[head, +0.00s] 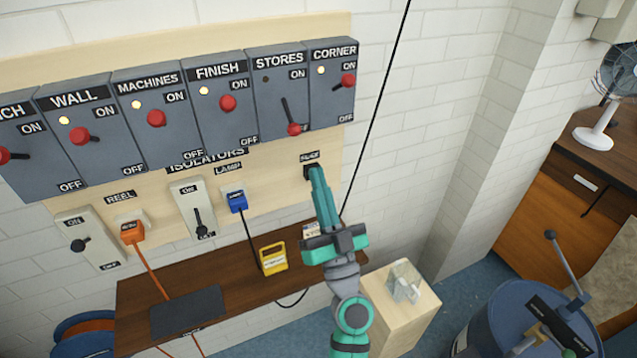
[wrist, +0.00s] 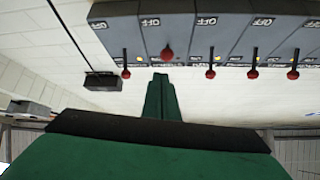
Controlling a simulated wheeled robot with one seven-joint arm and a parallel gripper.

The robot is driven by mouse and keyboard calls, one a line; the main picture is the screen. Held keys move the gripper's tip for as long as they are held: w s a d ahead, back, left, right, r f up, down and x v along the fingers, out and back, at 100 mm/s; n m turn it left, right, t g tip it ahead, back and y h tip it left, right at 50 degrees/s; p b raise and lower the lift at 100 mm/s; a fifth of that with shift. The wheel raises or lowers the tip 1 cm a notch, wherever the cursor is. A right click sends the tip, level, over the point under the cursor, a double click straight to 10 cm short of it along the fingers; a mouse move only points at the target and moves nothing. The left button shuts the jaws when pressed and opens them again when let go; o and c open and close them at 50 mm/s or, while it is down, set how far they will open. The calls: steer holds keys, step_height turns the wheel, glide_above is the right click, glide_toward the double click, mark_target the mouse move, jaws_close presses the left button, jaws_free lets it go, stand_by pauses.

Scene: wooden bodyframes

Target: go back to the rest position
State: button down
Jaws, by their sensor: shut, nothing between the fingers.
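My gripper (head: 317,172) is shut and empty, with its long green fingers pointing up towards the board below the STORES and CORNER switches. Its fingertips overlap a small black fitting (head: 308,171) under a small label in the head view; I cannot tell whether they touch it. In the wrist view the closed fingers (wrist: 161,82) point towards the row of grey switch boxes. The STORES switch (head: 278,92) has its lever down and its lamp dark. The CORNER switch (head: 332,86) has its lever raised and its lamp lit.
More grey switches with red knobs, such as FINISH (head: 222,110), line the board. A black cable (head: 376,95) hangs right of the board. Below are a brown shelf (head: 215,268), a yellow case (head: 273,258), a wooden block (head: 412,325) and a blue drum (head: 500,325).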

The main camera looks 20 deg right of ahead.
steer(key=shift+f, duration=0.1)
stand_by(0.3)
steer(key=s+a+f+m+g+h, duration=0.1)
steer(key=s+a+f+g, duration=0.15)
steer(key=f, duration=0.55)
steer(key=s+a+f+g, duration=0.2)
steer(key=s+a+f, duration=0.2)
steer(key=f, duration=0.4)
steer(key=s+a+f+m+g+h, duration=0.1)
steer(key=s+a+f+g, duration=0.2)
steer(key=f, duration=0.5)
steer(key=s+a+f+n+g+y, duration=0.1)
steer(key=s+a+f, duration=0.1)
steer(key=s, duration=0.6)
steer(key=s+a+f+n+g+y, duration=0.1)
steer(key=s+a+f+n, duration=0.1)
steer(key=s+a, duration=0.3)
steer(key=s+a+f+n+g+y, duration=0.1)
steer(key=s+a+f+n, duration=0.1)
steer(key=s, duration=1)
steer(key=shift+s+a+f, duration=0.25)
steer(key=shift+a+f, duration=0.25)
steer(key=shift+a, duration=0.15)
